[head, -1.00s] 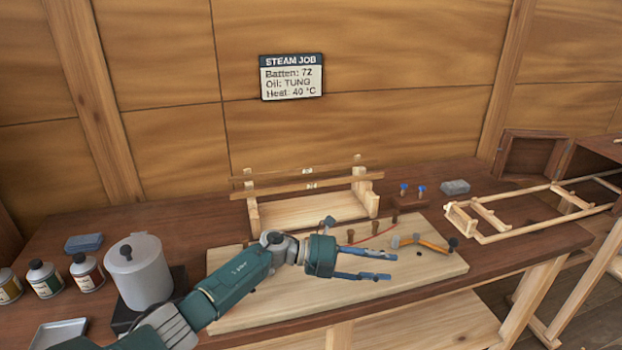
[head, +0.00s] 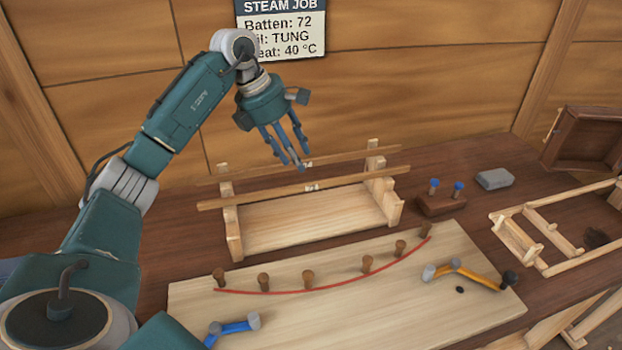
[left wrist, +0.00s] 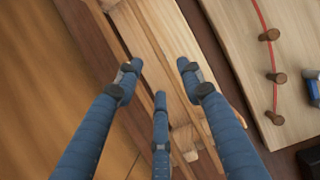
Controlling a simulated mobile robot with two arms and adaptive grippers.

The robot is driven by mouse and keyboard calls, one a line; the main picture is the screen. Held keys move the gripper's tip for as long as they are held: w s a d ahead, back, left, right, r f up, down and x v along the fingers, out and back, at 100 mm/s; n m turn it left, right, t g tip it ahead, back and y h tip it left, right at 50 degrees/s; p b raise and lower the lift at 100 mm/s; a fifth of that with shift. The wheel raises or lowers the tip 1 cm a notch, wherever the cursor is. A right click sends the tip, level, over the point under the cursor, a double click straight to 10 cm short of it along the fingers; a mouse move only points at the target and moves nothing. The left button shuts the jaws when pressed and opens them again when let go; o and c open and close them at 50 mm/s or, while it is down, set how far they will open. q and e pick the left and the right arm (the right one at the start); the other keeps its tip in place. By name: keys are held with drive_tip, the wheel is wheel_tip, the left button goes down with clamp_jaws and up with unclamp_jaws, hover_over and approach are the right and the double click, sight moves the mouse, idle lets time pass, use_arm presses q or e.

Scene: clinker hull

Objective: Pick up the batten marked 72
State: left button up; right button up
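Two thin wooden battens lie across a wooden rack (head: 300,229), a back batten (head: 345,157) and a front batten (head: 250,197). Each has a small pale number tag near its middle; the back tag is partly covered by my fingers and seems to end in 4, and I cannot read the front one surely. My left gripper (head: 291,164) points down over the middle of the rack, its fingers close to the back batten in the head view. In the left wrist view the three fingers are apart with nothing between them. My right gripper is out of view.
A wall sign (head: 283,30) reads Batten: 72. In front of the rack, a pale board (head: 330,315) carries several pegs, a red curved strip (head: 345,286), an orange clamp (head: 465,272) and a blue one (head: 232,327). A grey block (head: 494,179) and wooden frame (head: 550,240) stand right.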

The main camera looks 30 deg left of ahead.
sight(301, 186)
use_arm(q)
drive_tip(key=x, duration=0.2)
drive_tip(key=shift+d+f, duration=0.25)
drive_tip(key=shift+w+d+f+p, duration=0.1)
drive_tip(key=shift+d+f+p, duration=0.05)
drive_tip(key=shift+f+p, duration=0.2)
drive_tip(key=x, duration=0.1)
drive_tip(key=p+x, duration=0.1)
drive_tip(key=x, duration=0.1)
drive_tip(key=p+x, duration=0.1)
drive_tip(key=x, duration=0.1)
drive_tip(key=shift+w+a, duration=0.3)
drive_tip(key=shift+a, duration=0.05)
drive_tip(key=shift+d+f, duration=0.1)
drive_tip(key=shift+f, duration=0.2)
drive_tip(key=shift+c, duration=0.5)
drive_tip(key=shift+w, duration=0.1)
clamp_jaws()
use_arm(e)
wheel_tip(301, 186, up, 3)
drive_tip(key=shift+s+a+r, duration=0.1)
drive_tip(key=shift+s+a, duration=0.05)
